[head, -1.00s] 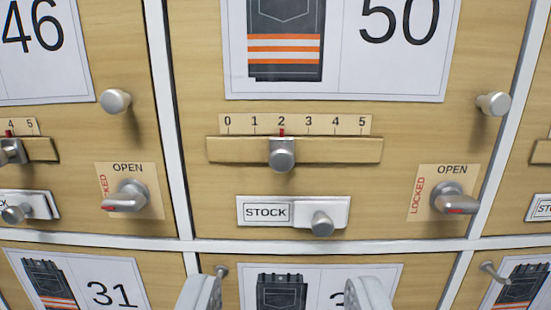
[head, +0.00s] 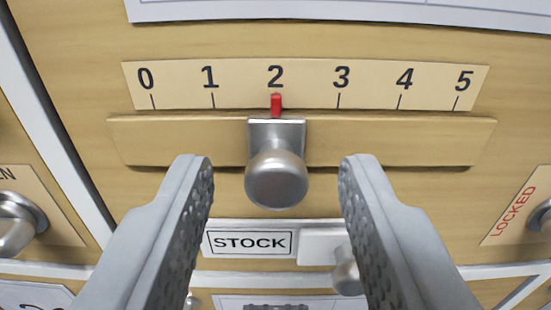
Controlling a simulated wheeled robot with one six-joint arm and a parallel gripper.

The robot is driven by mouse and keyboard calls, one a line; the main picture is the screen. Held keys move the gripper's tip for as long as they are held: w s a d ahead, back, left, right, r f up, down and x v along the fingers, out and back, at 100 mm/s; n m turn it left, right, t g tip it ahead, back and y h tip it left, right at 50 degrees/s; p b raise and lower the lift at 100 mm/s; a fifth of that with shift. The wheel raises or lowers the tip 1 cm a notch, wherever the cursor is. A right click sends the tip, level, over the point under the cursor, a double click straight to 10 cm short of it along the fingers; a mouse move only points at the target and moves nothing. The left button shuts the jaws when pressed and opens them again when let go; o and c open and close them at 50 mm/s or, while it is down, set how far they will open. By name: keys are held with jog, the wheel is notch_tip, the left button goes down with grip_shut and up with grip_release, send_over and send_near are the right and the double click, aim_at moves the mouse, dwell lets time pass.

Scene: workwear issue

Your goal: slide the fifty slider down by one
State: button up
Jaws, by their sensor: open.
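The fifty slider's grey metal knob (head: 277,178) sits on a wooden rail (head: 400,142) in the middle of the head view. Its red pointer (head: 276,104) stands at 2 on the scale (head: 310,88), which runs from 0 at left to 5 at right. My gripper (head: 276,180) is open. Its two fingers stand left and right of the knob, with a clear gap on each side, and do not visibly touch it. The door's number is out of the picture now; the earlier frame showed 50 above this slider.
Below the rail is a STOCK label (head: 249,242) with a sliding cover and small knob (head: 346,272), partly behind my right finger. A latch handle (head: 18,225) is at left. A LOCKED plate (head: 518,212) is at right. White dividers edge the door.

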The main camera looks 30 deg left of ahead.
grip_shut()
jog(key=shift+s+a, duration=0.35)
jog(key=shift+a, duration=0.25)
jog(key=shift+s+a, duration=0.3)
jog(key=shift+a, duration=0.25)
grip_release()
jog(key=shift+d, duration=0.1)
jog(key=v, duration=1.7)
jog(key=shift+s+d+f, duration=0.1)
jog(key=shift+d, duration=0.05)
